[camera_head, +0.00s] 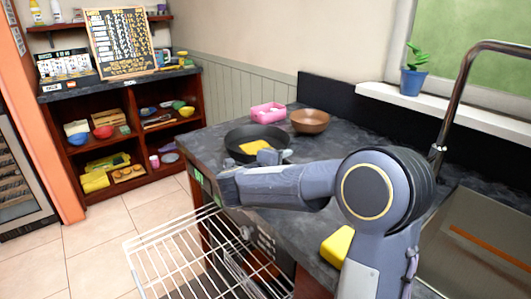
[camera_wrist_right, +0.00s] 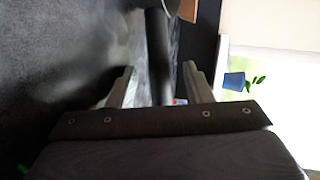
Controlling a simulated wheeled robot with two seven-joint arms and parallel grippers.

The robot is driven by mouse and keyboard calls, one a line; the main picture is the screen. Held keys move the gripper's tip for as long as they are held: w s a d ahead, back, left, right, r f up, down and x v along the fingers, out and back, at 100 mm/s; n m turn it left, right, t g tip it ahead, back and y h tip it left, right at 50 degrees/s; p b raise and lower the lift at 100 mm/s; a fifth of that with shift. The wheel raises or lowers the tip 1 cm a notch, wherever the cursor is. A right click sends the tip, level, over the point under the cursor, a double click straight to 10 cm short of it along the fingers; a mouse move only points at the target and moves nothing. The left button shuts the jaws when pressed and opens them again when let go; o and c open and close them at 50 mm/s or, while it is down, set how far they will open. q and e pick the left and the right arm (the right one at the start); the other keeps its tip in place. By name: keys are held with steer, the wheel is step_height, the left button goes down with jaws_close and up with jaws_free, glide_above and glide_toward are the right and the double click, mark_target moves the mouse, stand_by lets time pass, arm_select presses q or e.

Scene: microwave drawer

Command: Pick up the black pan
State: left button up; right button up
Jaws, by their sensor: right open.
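The black pan (camera_head: 240,135) rests on the dark counter (camera_head: 211,143) with a yellow item (camera_head: 255,147) in it. My right arm reaches across the counter, and my right gripper (camera_head: 272,157) is at the pan's near side, partly hidden by the arm. In the right wrist view, my right gripper (camera_wrist_right: 157,72) is open. A dark bar that looks like the pan's handle (camera_wrist_right: 158,40) lies between its two fingers, with a gap on each side. My left gripper is not in view.
A brown bowl (camera_head: 310,121) and a pink container (camera_head: 267,112) stand behind the pan. A yellow object (camera_head: 337,246) lies near the counter's front edge. A wire rack (camera_head: 190,250) juts out below. The sink (camera_head: 480,240) and faucet (camera_head: 455,105) are at right.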

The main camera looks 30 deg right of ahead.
jaws_close()
steer(key=shift+r, duration=0.2)
stand_by(0.4)
